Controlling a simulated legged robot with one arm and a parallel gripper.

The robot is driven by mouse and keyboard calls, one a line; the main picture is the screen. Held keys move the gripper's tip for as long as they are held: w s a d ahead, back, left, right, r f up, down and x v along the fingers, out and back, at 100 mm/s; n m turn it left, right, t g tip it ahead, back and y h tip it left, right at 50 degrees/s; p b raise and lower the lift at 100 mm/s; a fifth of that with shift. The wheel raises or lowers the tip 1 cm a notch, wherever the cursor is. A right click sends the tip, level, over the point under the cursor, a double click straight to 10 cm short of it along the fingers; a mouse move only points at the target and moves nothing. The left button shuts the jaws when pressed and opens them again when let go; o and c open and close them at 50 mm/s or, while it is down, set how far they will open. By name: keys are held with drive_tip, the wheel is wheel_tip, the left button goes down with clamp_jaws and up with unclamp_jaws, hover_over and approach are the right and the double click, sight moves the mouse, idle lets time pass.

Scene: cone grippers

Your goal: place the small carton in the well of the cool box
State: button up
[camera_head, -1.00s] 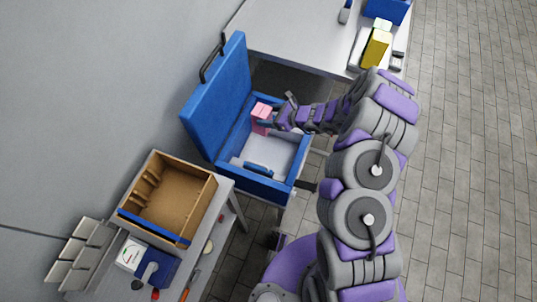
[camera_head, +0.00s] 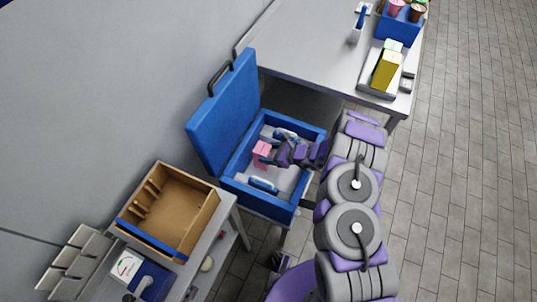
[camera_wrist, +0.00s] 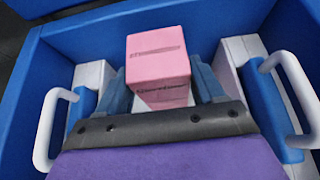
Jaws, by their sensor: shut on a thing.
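The small pink carton (camera_head: 262,150) is over the open blue cool box (camera_head: 283,208). In the wrist view the carton (camera_wrist: 158,66) sits between the two blue-grey fingers of my gripper (camera_wrist: 160,88), which are shut on it. The carton and fingers are inside the outline of the box walls, above the white well (camera_head: 245,172). I cannot tell whether the carton touches the well floor. The box's raised blue lid (camera_head: 222,112) stands open at the left.
Blue blocks with white handles stand on both sides of the well, the left one (camera_wrist: 85,108) and right one (camera_wrist: 268,112) close to my gripper. A wooden tray (camera_head: 168,210) is at lower left. A grey table (camera_head: 310,45) with a yellow item (camera_head: 387,70) stands behind.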

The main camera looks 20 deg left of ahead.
drive_tip(key=shift+a+f, duration=0.1)
drive_tip(key=shift+f, duration=0.3)
drive_tip(key=shift+a, duration=0.25)
drive_tip(key=shift+d+f+b, duration=0.15)
drive_tip(key=shift+f+b, duration=0.15)
drive_tip(key=shift+b, duration=0.1)
drive_tip(key=shift+f, duration=0.1)
drive_tip(key=shift+f+b, duration=0.15)
drive_tip(key=shift+b, duration=0.15)
drive_tip(key=o, duration=1.5)
